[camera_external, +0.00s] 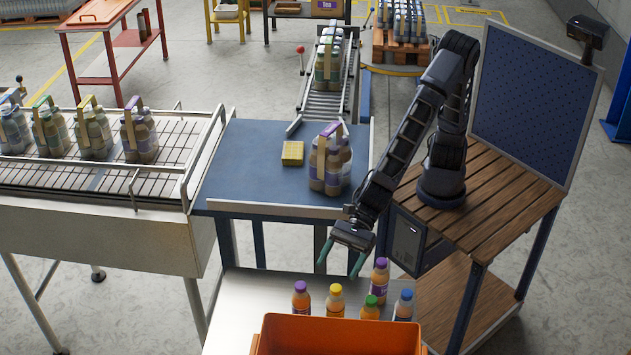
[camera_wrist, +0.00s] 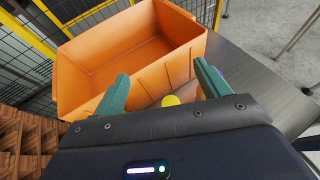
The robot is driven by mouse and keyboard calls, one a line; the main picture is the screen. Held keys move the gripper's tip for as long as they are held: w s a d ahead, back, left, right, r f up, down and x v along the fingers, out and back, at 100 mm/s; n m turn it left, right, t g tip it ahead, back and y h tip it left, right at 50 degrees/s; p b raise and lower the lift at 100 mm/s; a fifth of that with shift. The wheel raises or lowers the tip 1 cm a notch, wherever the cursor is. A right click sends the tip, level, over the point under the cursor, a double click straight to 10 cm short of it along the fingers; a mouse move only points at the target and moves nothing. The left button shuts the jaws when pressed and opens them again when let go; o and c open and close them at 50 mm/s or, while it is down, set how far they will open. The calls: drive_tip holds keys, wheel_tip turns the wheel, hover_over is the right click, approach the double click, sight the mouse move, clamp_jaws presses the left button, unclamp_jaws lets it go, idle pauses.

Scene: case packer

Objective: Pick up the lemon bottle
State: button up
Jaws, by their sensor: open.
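The lemon bottle, taken to be the one with the yellow cap (camera_external: 335,303), stands upright on the metal table behind the orange crate. Its yellow cap also shows in the wrist view (camera_wrist: 171,101), between my green fingers, with its body mostly hidden by my gripper housing. My gripper (camera_external: 339,266) is open and empty, pointing down above the row of bottles, with the fingers apart from the yellow-capped bottle. In the wrist view the fingers (camera_wrist: 161,76) are spread wide.
Purple-capped bottles (camera_external: 301,302) (camera_external: 380,282), a green-capped bottle (camera_external: 370,309) and a blue-capped bottle (camera_external: 403,308) stand close by. The orange crate (camera_external: 340,335) looks empty in the wrist view (camera_wrist: 165,80). A bottle pack (camera_external: 330,165) and a yellow block (camera_external: 292,153) sit on the blue table.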

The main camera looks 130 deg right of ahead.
approach(330, 315)
drive_tip(key=w, duration=0.1)
drive_tip(key=w+a, duration=0.1)
drive_tip(key=w, duration=0.1)
drive_tip(key=w+a, duration=0.1)
drive_tip(key=shift+w+r, duration=0.35)
drive_tip(key=shift+r, duration=0.05)
wheel_tip(330, 315, down, 3)
drive_tip(key=shift+f, duration=0.15)
drive_tip(key=shift+x, duration=1.45)
drive_tip(key=c, duration=1.2)
